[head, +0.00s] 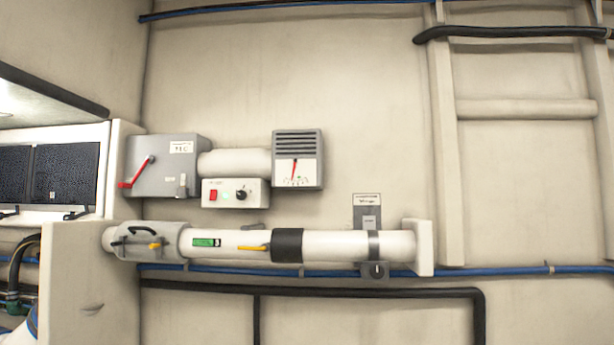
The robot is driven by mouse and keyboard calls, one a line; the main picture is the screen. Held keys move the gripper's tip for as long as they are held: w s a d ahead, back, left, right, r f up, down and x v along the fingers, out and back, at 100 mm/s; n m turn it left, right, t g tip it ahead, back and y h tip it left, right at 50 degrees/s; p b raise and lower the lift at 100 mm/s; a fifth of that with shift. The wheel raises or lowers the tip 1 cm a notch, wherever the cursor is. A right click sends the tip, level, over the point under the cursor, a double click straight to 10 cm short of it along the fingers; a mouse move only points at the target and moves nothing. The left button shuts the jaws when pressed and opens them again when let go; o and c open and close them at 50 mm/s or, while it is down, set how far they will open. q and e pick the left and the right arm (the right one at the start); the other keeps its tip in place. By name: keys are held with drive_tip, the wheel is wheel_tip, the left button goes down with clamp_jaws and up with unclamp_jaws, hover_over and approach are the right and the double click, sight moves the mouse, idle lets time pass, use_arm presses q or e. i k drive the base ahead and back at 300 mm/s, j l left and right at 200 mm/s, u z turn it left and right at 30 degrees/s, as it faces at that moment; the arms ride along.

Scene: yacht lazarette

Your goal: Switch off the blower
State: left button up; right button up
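A blower unit (236,163) is on the wall left of centre, a pale cylinder between a grey box (165,165) with a red lever (137,171) and a grey vented gauge box (298,160) with a red needle. Below the cylinder is a small white control panel (228,201). It carries a red rocker switch (213,195), a small green light that looks lit, and a black knob (241,195). The switch's position is too small to tell. Neither gripper shows in the head view.
A white horizontal pipe (340,246) with a black band and yellow handle runs below the panel. A grey plate with a switch (369,222) is right of it. A pale cabinet (80,275) stands at the lower left. Wall frames (446,140) are at the right.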

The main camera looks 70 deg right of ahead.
sight(213, 193)
drive_tip(key=z, duration=2.1)
